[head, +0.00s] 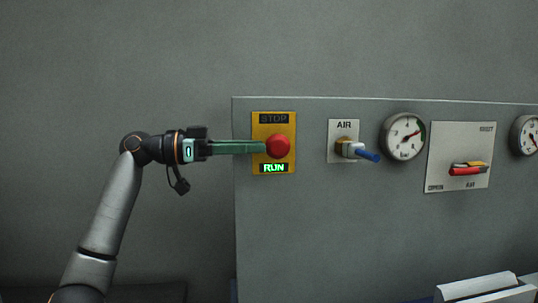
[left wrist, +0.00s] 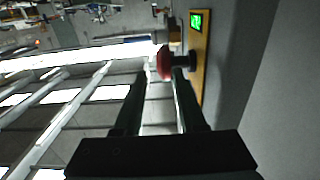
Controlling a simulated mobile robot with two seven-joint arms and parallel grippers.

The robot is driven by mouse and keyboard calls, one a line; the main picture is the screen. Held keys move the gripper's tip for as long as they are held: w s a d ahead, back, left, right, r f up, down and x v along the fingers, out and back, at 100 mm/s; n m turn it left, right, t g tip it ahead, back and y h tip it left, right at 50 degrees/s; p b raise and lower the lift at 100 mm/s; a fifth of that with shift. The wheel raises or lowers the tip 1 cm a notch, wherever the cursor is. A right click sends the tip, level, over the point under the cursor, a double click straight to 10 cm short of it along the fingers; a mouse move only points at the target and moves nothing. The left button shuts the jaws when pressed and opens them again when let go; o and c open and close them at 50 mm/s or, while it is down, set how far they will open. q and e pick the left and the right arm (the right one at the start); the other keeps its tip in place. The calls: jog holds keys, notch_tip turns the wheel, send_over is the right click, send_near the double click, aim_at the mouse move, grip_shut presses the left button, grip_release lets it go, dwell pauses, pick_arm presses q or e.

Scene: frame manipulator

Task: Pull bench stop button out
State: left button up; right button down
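The red stop button (head: 278,146) sticks out from a yellow plate (head: 287,123) marked STOP above and lit green RUN below. In the left wrist view the red button cap (left wrist: 163,62) stands off the yellow plate (left wrist: 197,70) on a dark stem. My left gripper (head: 262,147) reaches in from the left, its green fingers level with the button. In the left wrist view my left gripper's fingers (left wrist: 161,76) are apart, with a clear gap between them. The tips are at the button, one toward its front and one near the stem. Firm contact cannot be told. My right gripper is not in view.
On the grey panel (head: 300,230), right of the button, are an AIR valve with a blue handle (head: 367,155), a gauge (head: 403,137) and a red-handled selector (head: 468,170). Another gauge (head: 526,134) is at the right edge. White bins (head: 485,290) lie below. The wall left is bare.

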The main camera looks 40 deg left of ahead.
pick_arm(q)
jog(key=b+v, duration=0.1)
jog(key=v, duration=0.7)
jog(key=shift+b, duration=0.4)
jog(key=shift+d, duration=0.1)
